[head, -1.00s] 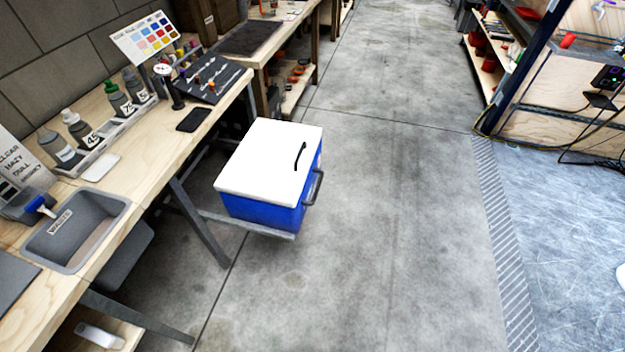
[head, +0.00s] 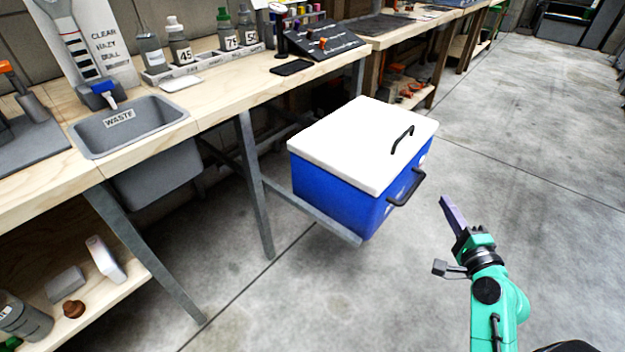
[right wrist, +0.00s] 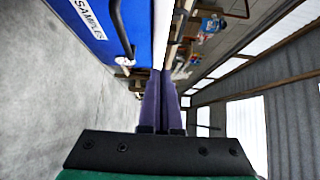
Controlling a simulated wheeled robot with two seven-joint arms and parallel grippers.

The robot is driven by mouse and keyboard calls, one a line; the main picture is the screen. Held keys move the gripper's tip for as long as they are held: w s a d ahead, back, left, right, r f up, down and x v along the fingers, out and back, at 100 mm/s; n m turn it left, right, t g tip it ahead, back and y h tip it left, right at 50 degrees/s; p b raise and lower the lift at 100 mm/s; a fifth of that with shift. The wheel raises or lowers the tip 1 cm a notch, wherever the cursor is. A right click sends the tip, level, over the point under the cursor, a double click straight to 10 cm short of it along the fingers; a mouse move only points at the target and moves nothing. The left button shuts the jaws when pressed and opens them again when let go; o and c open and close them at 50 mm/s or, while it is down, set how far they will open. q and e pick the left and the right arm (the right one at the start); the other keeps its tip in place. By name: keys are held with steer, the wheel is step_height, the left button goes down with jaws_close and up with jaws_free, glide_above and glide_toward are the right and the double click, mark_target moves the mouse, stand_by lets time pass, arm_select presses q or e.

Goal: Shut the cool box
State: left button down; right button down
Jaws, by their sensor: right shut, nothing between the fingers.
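The cool box (head: 345,193) is blue with a white lid (head: 365,142) and stands on a grey metal rail beside the workbench. The lid lies flat on the box and looks closed, with a black handle on top and another on the front side. In the right wrist view the blue box side (right wrist: 100,25), with a "SAMPLES" label, is at the upper left, seen sideways. My right gripper (head: 447,205) is to the right of the box, apart from it, with its purple fingers together and empty; they also show in the right wrist view (right wrist: 161,95). My left gripper is not in view.
The wooden workbench (head: 225,90) runs behind and left of the box, with a grey waste basin (head: 130,130), several bottles and a dark phone-like slab on it. A lower shelf (head: 70,265) holds bottles. The concrete floor (head: 530,140) to the right is clear.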

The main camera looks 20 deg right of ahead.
steer(key=w, duration=0.8)
steer(key=w+p, duration=0.1)
steer(key=w, duration=0.3)
steer(key=shift+w+a+r, duration=0.2)
steer(key=shift+w+r, duration=0.15)
steer(key=shift+r, duration=0.05)
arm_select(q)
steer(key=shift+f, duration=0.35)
arm_select(e)
steer(key=shift+w+a, duration=0.15)
steer(key=shift+w, duration=0.05)
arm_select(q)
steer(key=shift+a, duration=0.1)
